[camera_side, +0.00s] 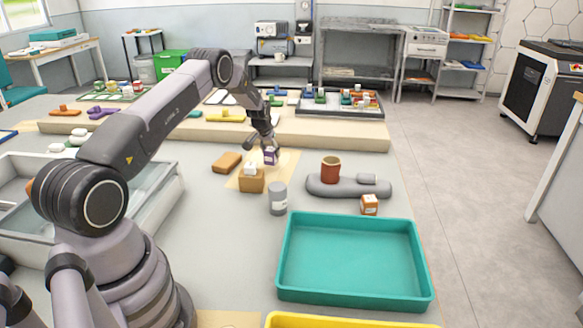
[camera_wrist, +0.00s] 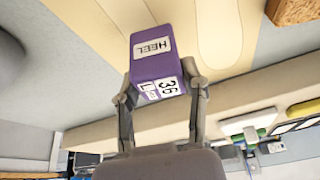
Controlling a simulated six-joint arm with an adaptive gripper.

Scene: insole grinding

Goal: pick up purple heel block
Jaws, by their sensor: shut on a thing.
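The purple heel block (camera_wrist: 152,48) carries white labels reading "HEEL" and "36 L". In the wrist view it sits between the two fingers of my gripper (camera_wrist: 160,92), which are shut on its sides. In the side view the purple block (camera_side: 271,156) is small, at the end of my gripper (camera_side: 268,147), over the pale yellow mat (camera_side: 284,172). I cannot tell from the side view whether it is clear of the mat.
Close by are a tan block (camera_side: 227,162), a brown box (camera_side: 251,181) with a white piece on it, and a grey can (camera_side: 278,199). The teal tray (camera_side: 352,262) in front is empty.

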